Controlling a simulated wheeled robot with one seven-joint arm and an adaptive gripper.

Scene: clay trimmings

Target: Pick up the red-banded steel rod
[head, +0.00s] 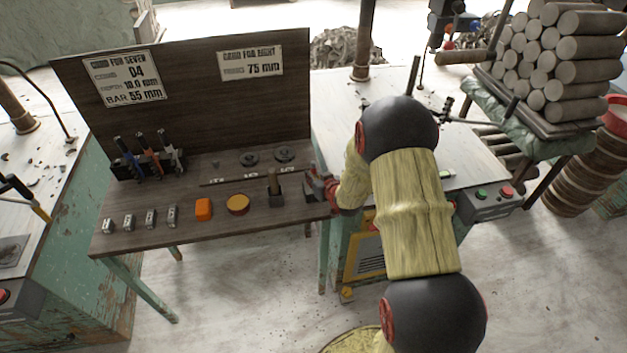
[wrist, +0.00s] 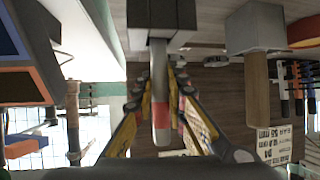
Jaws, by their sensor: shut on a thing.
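The red-banded steel rod (wrist: 160,85) is between my gripper's yellow-sided fingers (wrist: 160,98) in the wrist view, with its red band at finger level. My gripper is shut on it. One end of the rod meets a grey block (wrist: 160,18); I cannot tell how deep it sits in it. In the head view my gripper (head: 318,187) is at the right end of the dark wooden bench (head: 245,212), and the rod is hard to make out there.
A second block with a wooden handle (head: 274,182) stands just left of my gripper; it also shows in the wrist view (wrist: 258,88). A tall backboard (head: 200,100) rises behind.

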